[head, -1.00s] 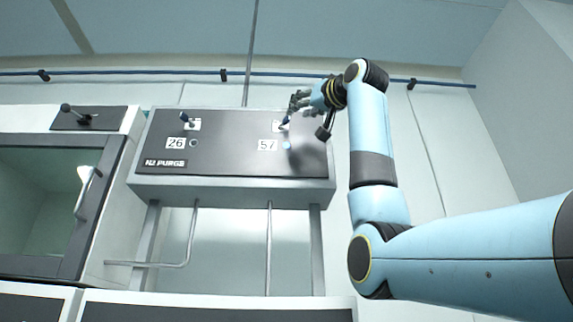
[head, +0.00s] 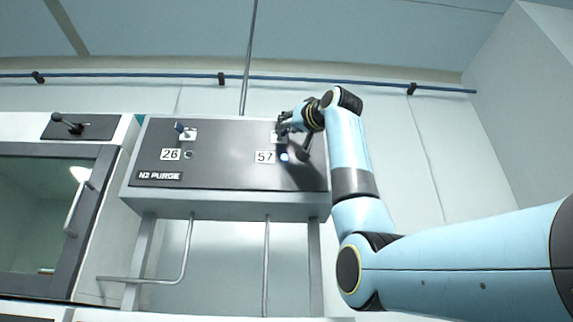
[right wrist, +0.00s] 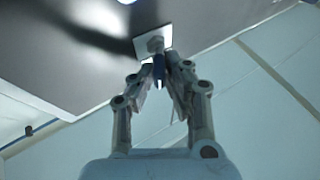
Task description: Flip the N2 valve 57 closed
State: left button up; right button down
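The valve panel (head: 225,170) is a dark sloped top marked N2 PURGE. Label 57 (head: 264,157) is at its right, with a glowing blue-white indicator (head: 284,157) beside it. My right gripper (head: 281,127) is over valve 57 and hides most of it in the head view. In the right wrist view, the valve's blue lever (right wrist: 158,68) stands out from a white square plate (right wrist: 149,41). My right gripper's fingers (right wrist: 161,75) are closed in around that lever, one on each side. My left gripper is out of view.
Valve 26, with a blue lever (head: 180,127) and label (head: 170,154), is at the panel's left. A cabinet with a glass front (head: 35,215) stands further left, with a black lever (head: 66,123) on top. A blue pipe (head: 330,82) runs along the wall behind.

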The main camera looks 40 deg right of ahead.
jog(key=shift+a+m+h, duration=0.15)
jog(key=shift+m+h, duration=0.15)
jog(key=shift+h, duration=0.3)
jog(key=shift+w+a+m+g+h, duration=0.25)
jog(key=shift+a+m+g+h, duration=0.2)
jog(key=shift+m+g+h, duration=1.75)
jog(key=shift+w+a+m+g+h, duration=0.35)
jog(key=shift+m+g+h, duration=0.7)
jog(key=shift+h, duration=2.3)
jog(key=shift+w+a+m+g+h, duration=0.15)
jog(key=shift+a+m+g+h, duration=0.35)
jog(key=shift+m+g+h, duration=1.7)
jog(key=shift+w+a+m+g+h, duration=0.15)
jog(key=shift+g+h, duration=0.1)
jog(key=shift+h, duration=0.4)
jog(key=shift+d+m+g+h, duration=0.1)
jog(key=shift+g+h, duration=0.1)
jog(key=shift+h, duration=0.4)
jog(key=c, duration=1.4)
grip_release()
jog(key=shift+a, duration=0.1)
jog(key=v, duration=1.2)
jog(key=shift+w+a, duration=0.1)
